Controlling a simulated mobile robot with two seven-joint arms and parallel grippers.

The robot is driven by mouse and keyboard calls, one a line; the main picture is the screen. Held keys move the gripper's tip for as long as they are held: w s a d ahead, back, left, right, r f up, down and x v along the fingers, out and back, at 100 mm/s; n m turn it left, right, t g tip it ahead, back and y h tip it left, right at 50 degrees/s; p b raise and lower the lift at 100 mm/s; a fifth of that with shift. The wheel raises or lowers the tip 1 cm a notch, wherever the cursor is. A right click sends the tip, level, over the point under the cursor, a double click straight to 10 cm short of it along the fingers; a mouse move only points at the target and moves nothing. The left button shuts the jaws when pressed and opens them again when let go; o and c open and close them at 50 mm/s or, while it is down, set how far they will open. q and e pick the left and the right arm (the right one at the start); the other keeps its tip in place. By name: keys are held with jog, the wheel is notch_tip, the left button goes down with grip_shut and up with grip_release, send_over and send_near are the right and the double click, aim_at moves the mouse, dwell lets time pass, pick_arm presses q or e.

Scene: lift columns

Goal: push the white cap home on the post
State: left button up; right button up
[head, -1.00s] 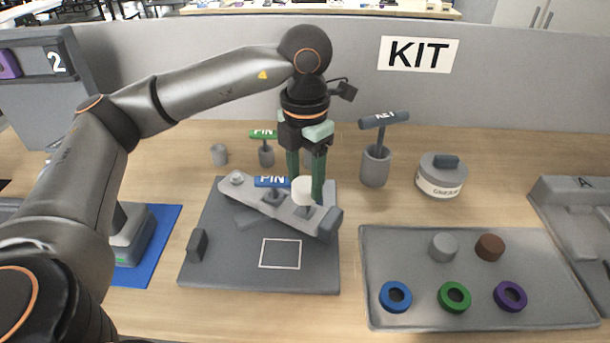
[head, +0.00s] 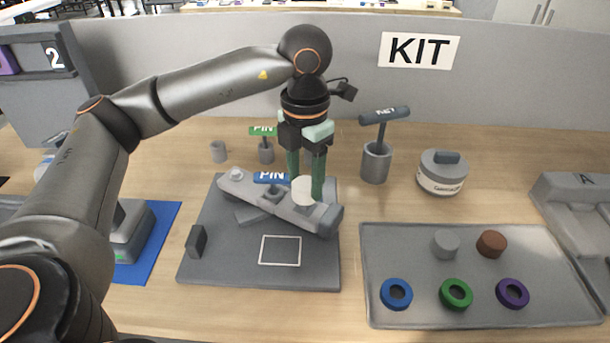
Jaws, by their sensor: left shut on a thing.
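The white cap (head: 303,190) sits at the right part of the grey bar-shaped fixture, over where its post stands. The post is hidden under the cap, and I cannot tell whether the cap is fully seated. My left gripper (head: 306,190) points straight down with its green fingers around the cap, shut on it. The grey fixture (head: 240,190) lies slantwise on a dark grey board (head: 220,260), with a blue PIN-labelled handle (head: 271,177) standing at its middle. My right gripper is not in view.
A grey tray (head: 420,317) at right holds blue, green and purple rings and two round caps. A small dark block (head: 196,241) stands on the board's left.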

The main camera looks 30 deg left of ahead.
pick_arm(q)
jog(key=shift+f, duration=0.1)
jog(key=shift+f, duration=0.1)
dwell(0.6)
dwell(0.4)
jog(key=o, duration=1.4)
jog(key=shift+o, duration=0.2)
jog(key=shift+o, duration=0.6)
jog(key=shift+a, duration=0.1)
